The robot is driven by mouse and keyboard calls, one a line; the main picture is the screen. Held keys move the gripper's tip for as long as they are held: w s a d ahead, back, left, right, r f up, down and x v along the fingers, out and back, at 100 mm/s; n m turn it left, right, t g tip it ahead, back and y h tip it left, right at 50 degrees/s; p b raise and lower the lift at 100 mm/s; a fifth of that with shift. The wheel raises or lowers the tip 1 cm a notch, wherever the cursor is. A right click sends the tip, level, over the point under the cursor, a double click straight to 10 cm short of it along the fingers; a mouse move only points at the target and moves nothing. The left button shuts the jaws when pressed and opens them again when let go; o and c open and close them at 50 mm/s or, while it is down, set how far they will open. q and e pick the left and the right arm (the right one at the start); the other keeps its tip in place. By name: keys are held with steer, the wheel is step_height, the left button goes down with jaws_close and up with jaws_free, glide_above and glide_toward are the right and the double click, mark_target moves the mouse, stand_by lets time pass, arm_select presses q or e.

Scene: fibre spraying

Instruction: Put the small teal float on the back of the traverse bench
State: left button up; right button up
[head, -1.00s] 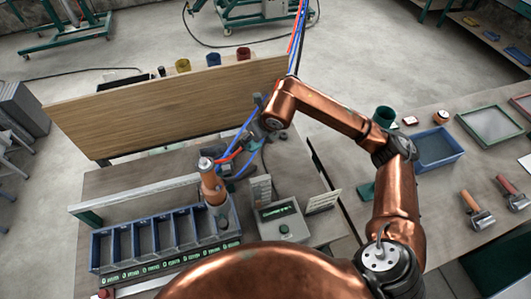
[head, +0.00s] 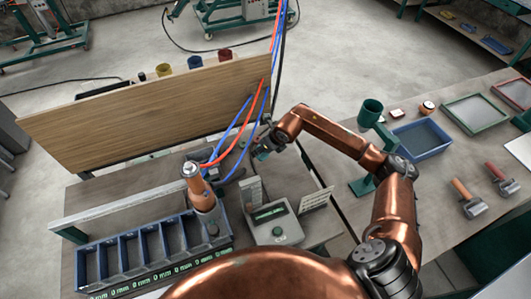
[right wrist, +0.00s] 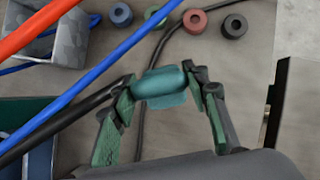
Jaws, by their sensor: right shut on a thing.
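The small teal float (right wrist: 162,88) is between the fingers of my right gripper (right wrist: 165,92) in the right wrist view. The gripper is shut on it. In the head view the right gripper (head: 268,143) hangs over the back part of the left bench (head: 105,194), near the hoses; the float is small and partly hidden there. The wrist view shows a grey surface below the float, but the height above it is hard to tell. My left gripper is not in view.
Red and blue hoses (head: 240,128) run close to the right gripper. A wooden board (head: 140,110) stands behind the bench. Blue bins (head: 127,252) and a grey control box (head: 276,222) stand nearer. Several coloured rings (right wrist: 193,22) lie beyond the float in the wrist view.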

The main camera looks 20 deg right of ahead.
steer(key=d+f, duration=0.1)
steer(key=w+d+f, duration=0.1)
steer(key=shift+d+f, duration=0.1)
steer(key=shift+f, duration=0.25)
steer(key=shift+w+d+f+p, duration=0.15)
steer(key=shift+f+p, duration=0.35)
steer(key=shift+f, duration=1.35)
steer(key=o, duration=1.2)
steer(key=shift+f, duration=0.1)
steer(key=b+v, duration=0.1)
steer(key=v, duration=1.1)
